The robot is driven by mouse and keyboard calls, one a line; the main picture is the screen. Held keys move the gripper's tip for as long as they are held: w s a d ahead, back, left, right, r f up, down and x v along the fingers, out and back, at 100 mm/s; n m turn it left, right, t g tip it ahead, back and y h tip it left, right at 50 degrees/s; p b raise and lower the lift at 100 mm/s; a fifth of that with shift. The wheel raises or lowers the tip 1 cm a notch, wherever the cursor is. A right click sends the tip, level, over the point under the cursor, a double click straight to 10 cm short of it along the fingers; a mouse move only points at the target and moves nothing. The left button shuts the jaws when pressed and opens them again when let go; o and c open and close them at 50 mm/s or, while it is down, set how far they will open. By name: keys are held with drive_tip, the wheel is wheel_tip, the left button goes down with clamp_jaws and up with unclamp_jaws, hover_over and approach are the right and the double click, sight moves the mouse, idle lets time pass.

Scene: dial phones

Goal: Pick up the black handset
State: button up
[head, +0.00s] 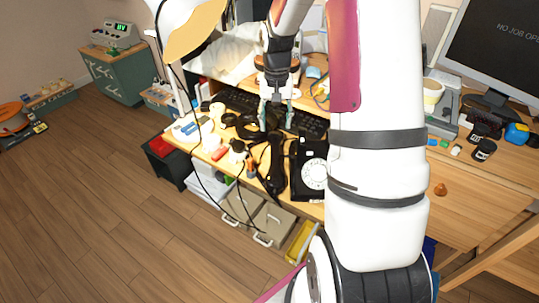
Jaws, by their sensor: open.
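A black dial phone (301,181) with a white round dial sits on the wooden desk, partly hidden on its right by my arm. The black handset (276,166) lies on the desk just left of the phone body, lengthwise toward the front edge. My gripper (276,118) points down above the far end of the handset. Its two fingers are apart and nothing shows between them. I cannot tell how high the fingertips are above the handset.
Small clutter, including a red item (218,154), and a lamp with a hanging cable crowd the left. Drawers (272,222) are below the front edge.

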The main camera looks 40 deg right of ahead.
sight(275, 152)
wheel_tip(275, 152, down, 14)
drive_tip(key=shift+d+f+b, duration=0.1)
drive_tip(key=shift+b, duration=1)
clamp_jaws()
